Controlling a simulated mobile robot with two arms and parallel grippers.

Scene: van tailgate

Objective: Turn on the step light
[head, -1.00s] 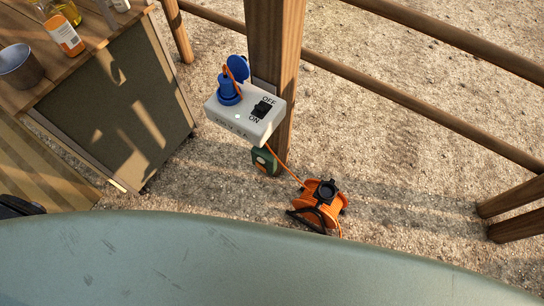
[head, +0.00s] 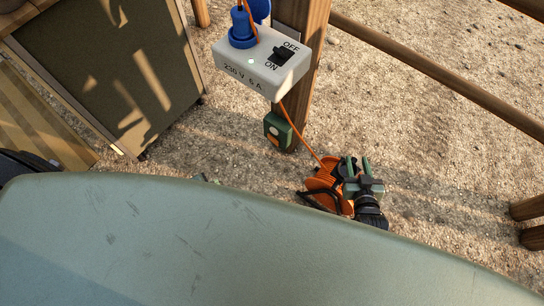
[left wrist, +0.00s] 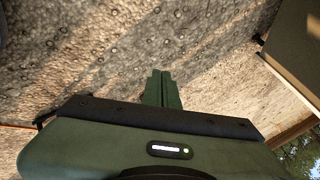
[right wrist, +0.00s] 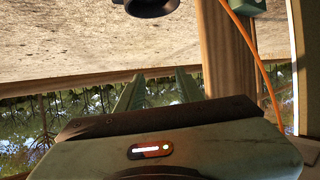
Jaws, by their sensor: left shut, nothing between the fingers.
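A pale switch box (head: 240,72) marked "230 V 6 A" is fixed to a wooden post in the head view. Its black switch (head: 283,54) sits between OFF and ON; which way it is set I cannot tell. My right gripper (head: 359,166) is open and empty in front of the cable reel, below and right of the box. My left gripper (left wrist: 162,74) is shut and empty above the gravel; only a small tip shows in the head view.
A blue plug (head: 242,29) is in the box's top. An orange cable (head: 303,133) runs down to an orange reel (head: 323,189). A wooden cabinet (head: 100,65) stands left, fence rails (head: 430,68) right.

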